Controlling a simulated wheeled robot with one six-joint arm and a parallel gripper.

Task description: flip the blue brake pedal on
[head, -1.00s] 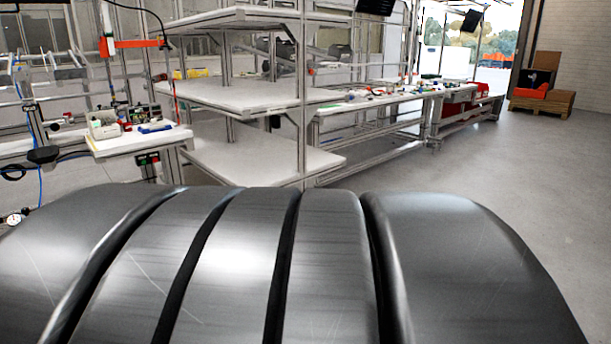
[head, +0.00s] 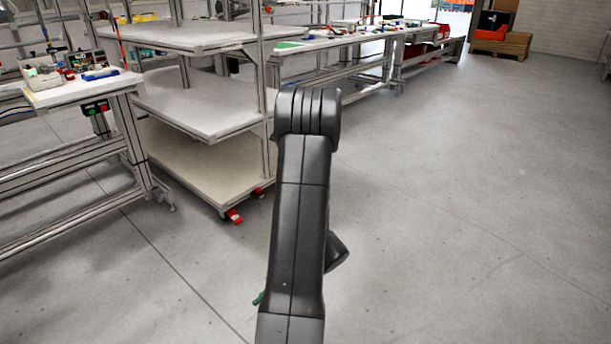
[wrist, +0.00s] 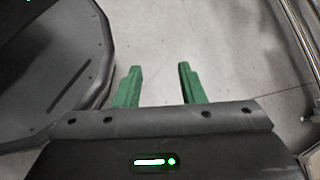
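I cannot make out a blue brake pedal in either view. In the head view, red pedals (head: 234,216) show at the foot of the shelf cart (head: 190,165), at its lower front corner and farther back. My gripper (wrist: 158,72) shows in the wrist view as two green fingers standing well apart, with only grey floor between them. It is open and empty. In the head view my dark arm hides nearly all of the gripper; only a small green tip shows left of the arm.
A workbench (head: 85,90) with small items stands at the left. A long bench (head: 330,42) runs behind the cart. A wooden pallet (head: 500,42) is at the far right back. The floor (head: 450,200) right of the cart is clear. Metal framing (wrist: 300,45) edges the wrist view's right side.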

